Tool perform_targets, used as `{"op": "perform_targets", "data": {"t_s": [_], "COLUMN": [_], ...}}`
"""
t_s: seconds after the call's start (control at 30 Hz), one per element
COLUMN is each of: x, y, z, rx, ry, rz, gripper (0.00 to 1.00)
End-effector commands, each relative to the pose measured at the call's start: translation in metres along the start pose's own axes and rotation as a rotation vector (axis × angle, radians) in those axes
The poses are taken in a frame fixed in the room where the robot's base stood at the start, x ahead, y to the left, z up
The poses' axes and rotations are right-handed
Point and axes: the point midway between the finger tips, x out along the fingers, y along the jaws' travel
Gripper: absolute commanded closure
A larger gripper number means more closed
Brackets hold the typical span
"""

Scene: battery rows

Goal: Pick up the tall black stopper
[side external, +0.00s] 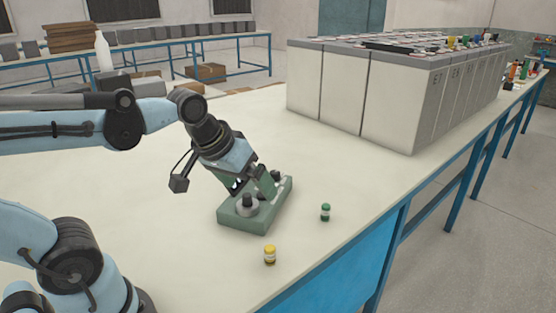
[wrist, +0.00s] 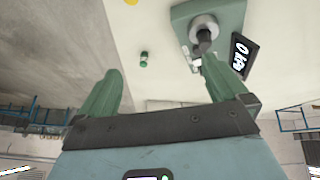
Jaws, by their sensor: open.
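A green device (side external: 238,222) sits on the white table. A dark upright stopper (side external: 247,199) stands in a round grey collar on its top; I take it for the tall black stopper. Another small dark piece (side external: 276,176) shows on the device's far part, partly hidden by my gripper. My gripper (side external: 254,184) is above the device, tilted down, its fingers apart and empty. In the wrist view, the stopper (wrist: 204,40) appears beyond the tip of the right finger, not between the fingers. My gripper (wrist: 160,66) has its green fingers spread there.
A small green-capped vial (side external: 325,212) stands right of the device, and a yellow one (side external: 270,255) stands in front of it near the table edge. A black display with white digits (wrist: 243,55) shows beside the device. Large pale battery cases (side external: 390,95) fill the back right.

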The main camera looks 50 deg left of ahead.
Motion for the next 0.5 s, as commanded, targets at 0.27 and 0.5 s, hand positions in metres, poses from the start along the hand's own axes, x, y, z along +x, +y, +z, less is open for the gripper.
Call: {"op": "perform_targets", "data": {"t_s": [0.27,0.5], "x": [0.014,0.014], "y": [0.008,0.008], "z": [0.027,0.027], "rx": [0.282,0.294], "ry": [0.109,0.114], "rz": [0.04,0.041], "gripper": [0.14,0.45]}}
